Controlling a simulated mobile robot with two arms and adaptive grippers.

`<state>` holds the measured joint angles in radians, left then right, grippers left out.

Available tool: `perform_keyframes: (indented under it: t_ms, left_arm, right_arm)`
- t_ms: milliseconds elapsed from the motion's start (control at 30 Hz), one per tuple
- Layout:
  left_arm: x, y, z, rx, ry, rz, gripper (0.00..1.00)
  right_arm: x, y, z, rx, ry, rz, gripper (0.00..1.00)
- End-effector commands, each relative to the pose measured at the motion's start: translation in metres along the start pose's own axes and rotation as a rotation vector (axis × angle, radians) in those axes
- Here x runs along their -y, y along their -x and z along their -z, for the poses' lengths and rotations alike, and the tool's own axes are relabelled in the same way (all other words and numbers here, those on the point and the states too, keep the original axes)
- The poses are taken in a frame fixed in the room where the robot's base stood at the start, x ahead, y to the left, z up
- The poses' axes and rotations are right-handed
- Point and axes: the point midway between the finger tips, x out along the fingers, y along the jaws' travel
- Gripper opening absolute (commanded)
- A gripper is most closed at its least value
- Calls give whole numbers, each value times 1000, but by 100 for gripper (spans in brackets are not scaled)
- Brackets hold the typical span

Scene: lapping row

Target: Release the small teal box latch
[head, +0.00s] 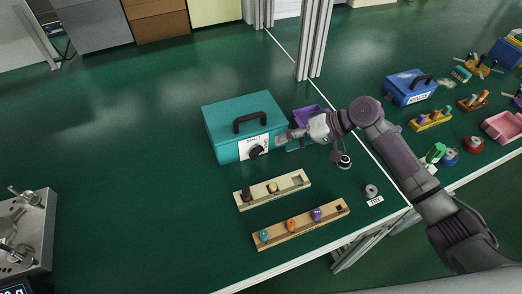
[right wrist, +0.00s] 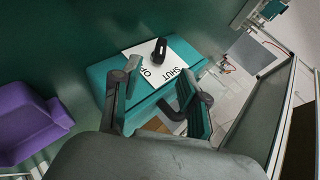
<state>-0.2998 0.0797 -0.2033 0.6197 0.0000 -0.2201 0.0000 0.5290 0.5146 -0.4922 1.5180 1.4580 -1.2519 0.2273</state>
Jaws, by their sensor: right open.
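The small teal box (head: 225,118) stands on the green table with a black handle on its lid. On its front is a white plate with a black latch knob (head: 256,152). In the right wrist view the latch knob (right wrist: 159,50) sits on the plate marked "SHUT" and "OP", the latter partly cut off. My right gripper (head: 286,138) is at the right of the box's front, close to the plate. In the right wrist view my right gripper (right wrist: 162,92) has its fingers apart with nothing between them, and the knob lies beyond the fingertips. My left gripper is out of view.
A purple bin (head: 309,115) is behind my right gripper; it also shows in the wrist view (right wrist: 30,122). Two wooden strips, one pale (head: 262,200) and one with colored knobs (head: 330,217), lie in front of the box. A blue box (head: 398,92) stands right. Table left of the box is clear.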

Motion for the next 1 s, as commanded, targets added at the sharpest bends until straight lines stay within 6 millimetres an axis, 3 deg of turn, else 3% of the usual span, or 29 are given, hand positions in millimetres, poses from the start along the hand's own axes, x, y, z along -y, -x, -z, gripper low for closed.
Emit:
perform_keyframes:
  t_ms: [200, 400, 833, 867, 1000]
  left_arm:
    - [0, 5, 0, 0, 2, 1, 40]
    - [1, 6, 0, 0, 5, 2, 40]
    - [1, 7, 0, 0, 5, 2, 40]
    - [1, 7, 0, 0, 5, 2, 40]
    - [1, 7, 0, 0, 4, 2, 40]
  right_arm:
    - [2, -48, 0, 1, 0, 2, 44]
    - [1, -77, 0, 1, 1, 1, 44]
    - [0, -88, 0, -1, 2, 0, 44]
    - [0, -88, 0, -1, 2, 0, 42]
    - [0, -88, 0, 0, 2, 0, 19]
